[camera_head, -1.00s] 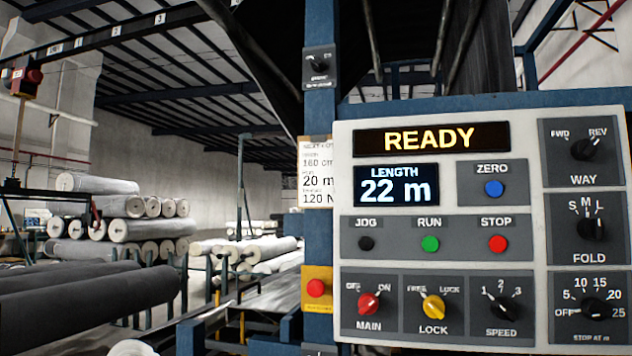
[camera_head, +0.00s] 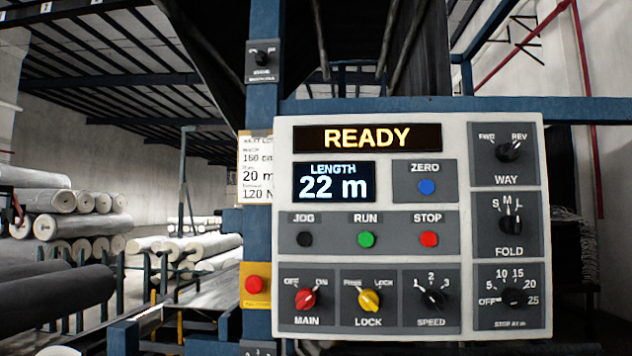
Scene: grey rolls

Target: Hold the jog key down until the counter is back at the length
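The control panel (camera_head: 283,262) faces me on a blue frame. The black JOG key (camera_head: 305,239) sits at the left of the button row, with nothing touching it. The counter, the LENGTH display (camera_head: 334,181), reads 22 m. The status display (camera_head: 367,138) above it reads READY. A paper card (camera_head: 256,170) left of the panel, partly cut off by it, shows 160 cm, 20 m and 120 N. The WAY knob (camera_head: 508,150) points toward REV. The red MAIN knob (camera_head: 305,299) points toward ON. My gripper is not in view.
Beside JOG are the green RUN button (camera_head: 367,239) and red STOP button (camera_head: 429,239); the blue ZERO button (camera_head: 427,187) is above. A red button on a yellow plate (camera_head: 255,285) is left of the panel. Fabric rolls (camera_head: 70,225) are stacked at far left.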

